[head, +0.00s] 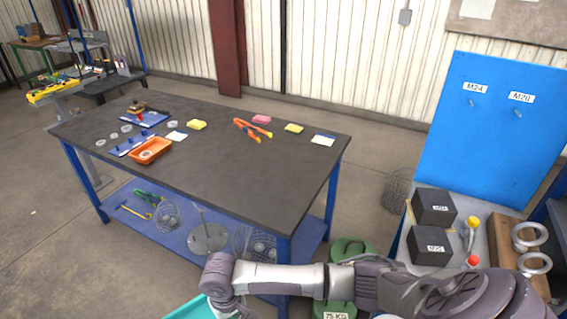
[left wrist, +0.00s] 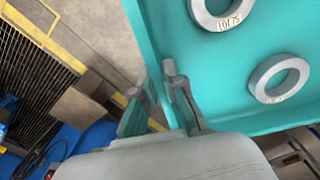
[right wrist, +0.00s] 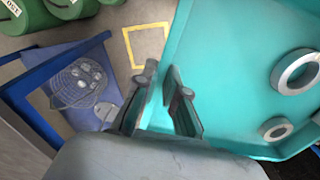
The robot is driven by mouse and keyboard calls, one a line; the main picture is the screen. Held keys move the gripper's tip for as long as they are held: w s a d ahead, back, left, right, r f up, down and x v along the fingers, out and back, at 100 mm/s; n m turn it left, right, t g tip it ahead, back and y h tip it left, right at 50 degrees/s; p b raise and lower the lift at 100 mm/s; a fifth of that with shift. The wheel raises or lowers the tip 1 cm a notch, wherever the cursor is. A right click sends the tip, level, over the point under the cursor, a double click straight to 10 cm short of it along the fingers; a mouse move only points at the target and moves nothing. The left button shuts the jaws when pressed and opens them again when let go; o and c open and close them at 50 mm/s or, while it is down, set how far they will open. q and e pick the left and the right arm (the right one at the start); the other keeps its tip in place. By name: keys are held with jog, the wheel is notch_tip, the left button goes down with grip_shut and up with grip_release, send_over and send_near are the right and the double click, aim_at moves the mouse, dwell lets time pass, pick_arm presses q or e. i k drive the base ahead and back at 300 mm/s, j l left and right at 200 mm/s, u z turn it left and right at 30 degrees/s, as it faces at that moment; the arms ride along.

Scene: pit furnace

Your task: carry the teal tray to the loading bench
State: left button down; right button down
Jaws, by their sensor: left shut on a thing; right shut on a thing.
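The teal tray (head: 190,308) shows only as a corner at the bottom edge of the head view. In the left wrist view the tray (left wrist: 235,62) holds grey metal rings (left wrist: 280,78), one marked with a lot label. My left gripper (left wrist: 174,80) is shut on the tray's wall. In the right wrist view the tray (right wrist: 225,95) fills the right side, with two rings (right wrist: 278,128) in it. My right gripper (right wrist: 162,78) is shut on its wall. A dark-topped bench (head: 235,165) with blue legs stands ahead; I see no label naming it the loading bench.
The bench top carries an orange bin (head: 150,150), orange-handled tongs (head: 247,130) and sponges, with bare surface at its near right. Green weights (head: 345,250) stand on the floor by its right end. A side table at right holds black blocks (head: 432,207) before a blue panel (head: 490,130).

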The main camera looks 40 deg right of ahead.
aim_at(253, 183)
jog(key=i+j+z, duration=0.7)
jog(key=z, duration=0.2)
jog(key=i+j+z, duration=0.1)
jog(key=j+z, duration=0.25)
jog(key=j, duration=0.15)
jog(key=i+j+z, duration=0.1)
jog(key=j+z, duration=0.5)
jog(key=j, duration=0.2)
jog(key=j+z, duration=0.3)
jog(key=j, duration=0.15)
jog(key=i, duration=1.55)
jog(key=z, duration=0.05)
